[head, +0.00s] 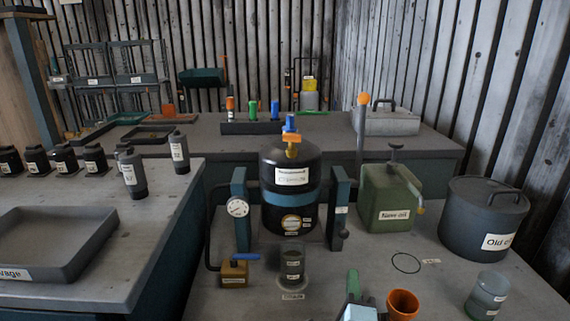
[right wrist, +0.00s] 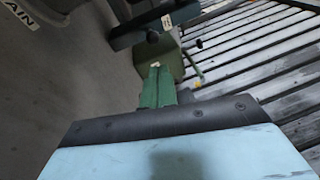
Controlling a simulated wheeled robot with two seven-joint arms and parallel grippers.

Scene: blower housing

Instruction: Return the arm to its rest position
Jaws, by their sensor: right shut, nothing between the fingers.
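My right gripper (head: 353,280) shows at the bottom of the head view, with green fingers and a pale blue body. It is shut and empty, above the front of the bench near an orange cup (head: 403,303). In the right wrist view its green fingers (right wrist: 156,82) lie side by side, with nothing between them. My left gripper and arm are not in view.
A black blower housing (head: 291,215) stands between two posts, with a gauge (head: 237,208) at its left. A green oil can (head: 390,195), a grey lidded pot (head: 480,215) and a glass jar (head: 487,296) stand to the right. A grey tray (head: 95,225) lies on the left bench.

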